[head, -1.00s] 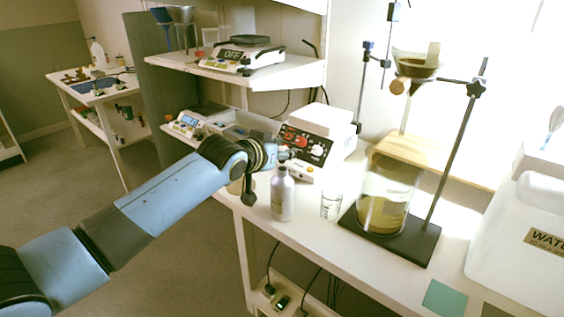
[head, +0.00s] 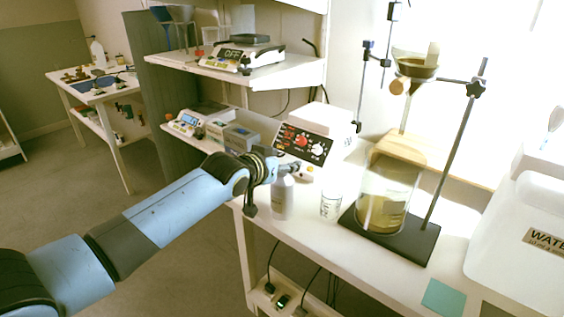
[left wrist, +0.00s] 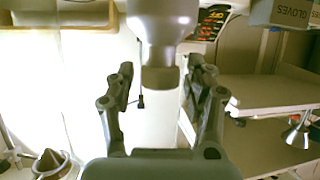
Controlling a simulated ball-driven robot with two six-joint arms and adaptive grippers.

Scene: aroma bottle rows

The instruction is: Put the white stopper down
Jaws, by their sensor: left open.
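A grey bottle (head: 282,200) stands upright near the bench's front edge. My left gripper (head: 290,167) is at its top and hides its neck in the head view. In the left wrist view the bottle (left wrist: 162,22) tapers to a short, dull, cylindrical end piece (left wrist: 160,78). This piece lies between the two spread fingers of my left gripper (left wrist: 160,88), with gaps visible on both sides. I cannot tell whether it is the white stopper; its tone is grey-brown in shade. No separate white stopper can be made out. My right gripper is not in view.
A pale labelled bottle (head: 331,203) stands close to the right. Beyond it a glass beaker (head: 388,190) sits on a black stand base (head: 408,246). Open bench (head: 330,247) lies in front.

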